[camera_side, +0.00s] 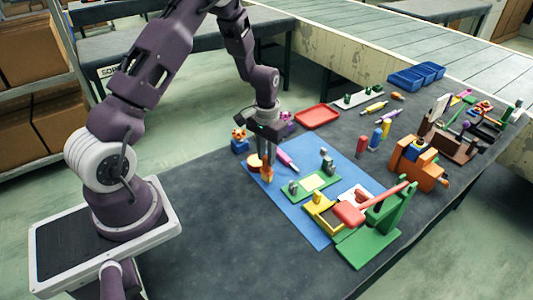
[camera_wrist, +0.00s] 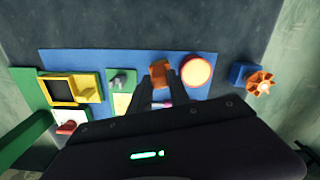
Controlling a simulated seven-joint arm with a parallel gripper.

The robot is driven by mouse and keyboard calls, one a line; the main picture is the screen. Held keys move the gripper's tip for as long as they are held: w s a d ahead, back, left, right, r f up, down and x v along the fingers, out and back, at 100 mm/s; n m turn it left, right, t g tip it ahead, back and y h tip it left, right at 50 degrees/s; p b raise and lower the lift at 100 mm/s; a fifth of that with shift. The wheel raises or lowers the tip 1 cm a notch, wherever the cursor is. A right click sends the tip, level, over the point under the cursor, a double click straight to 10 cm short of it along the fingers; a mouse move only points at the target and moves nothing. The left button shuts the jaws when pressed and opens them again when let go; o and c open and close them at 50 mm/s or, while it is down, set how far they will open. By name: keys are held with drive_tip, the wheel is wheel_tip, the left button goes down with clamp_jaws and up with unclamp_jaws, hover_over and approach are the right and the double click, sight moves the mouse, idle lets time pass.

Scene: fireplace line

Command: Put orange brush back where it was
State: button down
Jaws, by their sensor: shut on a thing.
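My gripper (camera_side: 266,160) points down over the near-left part of the blue mat (camera_side: 318,232). It is shut on the orange brush (camera_side: 267,174), which also shows between the fingertips in the wrist view (camera_wrist: 160,72). The fingers hide part of the brush, and I cannot tell whether its lower end touches the mat. A round orange-rimmed pot with a pale top (camera_wrist: 197,71) stands right beside the brush in the wrist view. In the side view the pot (camera_side: 254,162) is just left of my gripper.
A pink tool (camera_side: 288,161) lies on the mat behind my gripper. A green plate with a pale square (camera_side: 305,190) and a yellow frame (camera_side: 318,215) are to the right. A blue block with an orange wheel (camera_side: 240,142) stands off the mat. The table's near left is clear.

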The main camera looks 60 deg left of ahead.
drive_tip(key=shift+f, duration=0.55)
drive_tip(key=c, duration=1.5)
unclamp_jaws()
drive_tip(key=shift+c, duration=0.2)
drive_tip(key=o, duration=0.5)
drive_tip(key=shift+c, duration=1.3)
